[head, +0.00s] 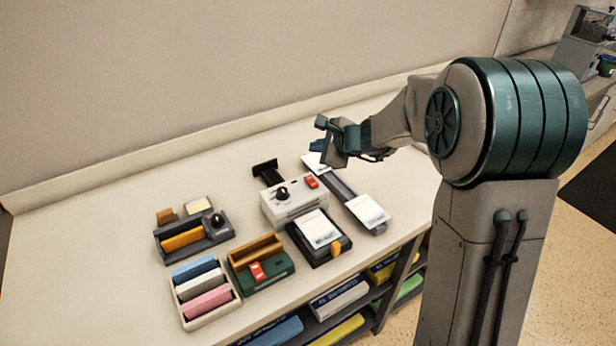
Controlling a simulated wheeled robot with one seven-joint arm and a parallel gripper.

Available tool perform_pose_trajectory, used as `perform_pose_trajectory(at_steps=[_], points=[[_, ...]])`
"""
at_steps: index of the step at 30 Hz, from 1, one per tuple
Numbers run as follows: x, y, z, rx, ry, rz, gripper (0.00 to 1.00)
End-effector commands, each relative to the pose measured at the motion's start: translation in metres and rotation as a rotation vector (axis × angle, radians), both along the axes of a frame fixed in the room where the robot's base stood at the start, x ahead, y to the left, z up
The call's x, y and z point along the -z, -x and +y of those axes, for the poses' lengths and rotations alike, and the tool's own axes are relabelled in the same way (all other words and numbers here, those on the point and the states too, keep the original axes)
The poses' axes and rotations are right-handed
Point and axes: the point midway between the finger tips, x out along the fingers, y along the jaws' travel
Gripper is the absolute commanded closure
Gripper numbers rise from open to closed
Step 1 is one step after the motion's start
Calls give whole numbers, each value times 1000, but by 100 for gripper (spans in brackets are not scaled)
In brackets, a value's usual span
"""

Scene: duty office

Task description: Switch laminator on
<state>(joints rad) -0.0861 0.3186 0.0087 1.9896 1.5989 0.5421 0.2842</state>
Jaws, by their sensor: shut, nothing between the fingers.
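A white box-shaped machine (290,207) with a black knob (282,193) and a red switch (311,181) stands near the middle of the counter. It looks most like the laminator, but no label is readable. The switch's on or off position is too small to tell. My gripper (333,142) is shut and empty, above and to the right of the red switch in the picture, apart from it. It hides part of the counter behind it.
A dark long device (343,187) with white sheets and a black unit (333,257) with an orange lever stand close by. A green unit (270,283) has another red switch. A grey holder (205,246) and sponge-like block tray (227,304) are left. The counter's far left is clear.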

Motion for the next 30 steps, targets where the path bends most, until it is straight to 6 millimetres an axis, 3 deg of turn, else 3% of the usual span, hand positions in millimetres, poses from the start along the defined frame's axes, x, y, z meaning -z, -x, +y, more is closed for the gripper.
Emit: perform_pose_trajectory(at_steps=[8, 21, 30], points=[[10, -1, 2, -2, 1, -1, 100], [68, -9, 5, -1, 2, 0, 100], [87, -13, 7, 2, 1, 0, 100]])
